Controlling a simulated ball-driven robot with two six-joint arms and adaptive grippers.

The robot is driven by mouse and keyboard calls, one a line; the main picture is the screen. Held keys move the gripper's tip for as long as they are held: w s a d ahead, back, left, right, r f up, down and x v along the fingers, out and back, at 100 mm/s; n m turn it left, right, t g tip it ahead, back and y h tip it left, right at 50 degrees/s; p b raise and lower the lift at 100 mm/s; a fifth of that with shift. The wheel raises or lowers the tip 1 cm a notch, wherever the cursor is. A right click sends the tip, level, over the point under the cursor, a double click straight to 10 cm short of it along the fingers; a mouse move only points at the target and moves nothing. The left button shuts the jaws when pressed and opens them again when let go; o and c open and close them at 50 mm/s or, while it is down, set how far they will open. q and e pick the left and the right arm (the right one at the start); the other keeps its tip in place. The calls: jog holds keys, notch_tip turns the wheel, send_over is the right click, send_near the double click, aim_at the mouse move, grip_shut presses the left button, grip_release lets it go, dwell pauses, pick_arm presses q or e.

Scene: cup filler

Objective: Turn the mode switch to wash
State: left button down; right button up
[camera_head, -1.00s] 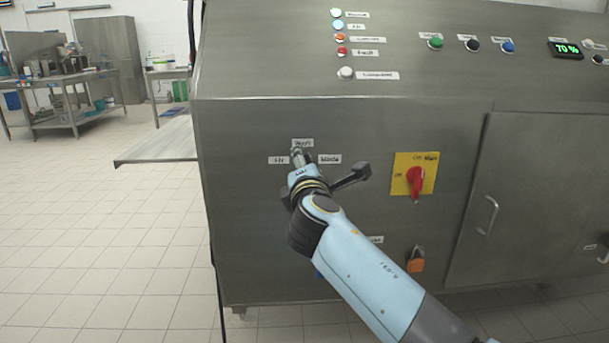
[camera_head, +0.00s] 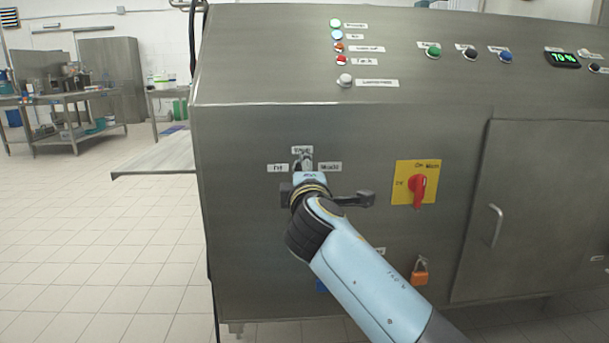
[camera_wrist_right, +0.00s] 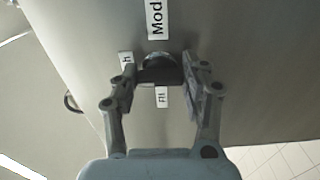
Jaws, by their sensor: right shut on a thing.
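The mode switch is a dark knob with a round silvery base (camera_wrist_right: 158,68) on the steel front panel of the machine. The label "Wash" (camera_head: 302,150) is above it, "Fill" (camera_head: 278,168) to its left and "Mode" (camera_head: 329,167) to its right. My right gripper (camera_head: 304,162) is at the switch. In the wrist view my right gripper (camera_wrist_right: 162,78) has one finger on each side of the knob and is shut on it. In the head view the gripper mostly hides the knob, so I cannot tell exactly where it points. My left gripper is not in view.
A red rotary switch on a yellow plate (camera_head: 417,183) is to the right. An orange padlock (camera_head: 420,272) hangs lower down, beside a door with a handle (camera_head: 495,225). Lamps and buttons line the sloped top panel. A metal shelf (camera_head: 155,160) juts out at left.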

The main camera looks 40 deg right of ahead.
jog(key=shift+f, duration=0.1)
jog(key=o, duration=1.2)
jog(key=shift+c, duration=0.2)
jog(key=v, duration=0.7)
jog(key=shift+s, duration=0.3)
jog(key=shift+a, duration=0.1)
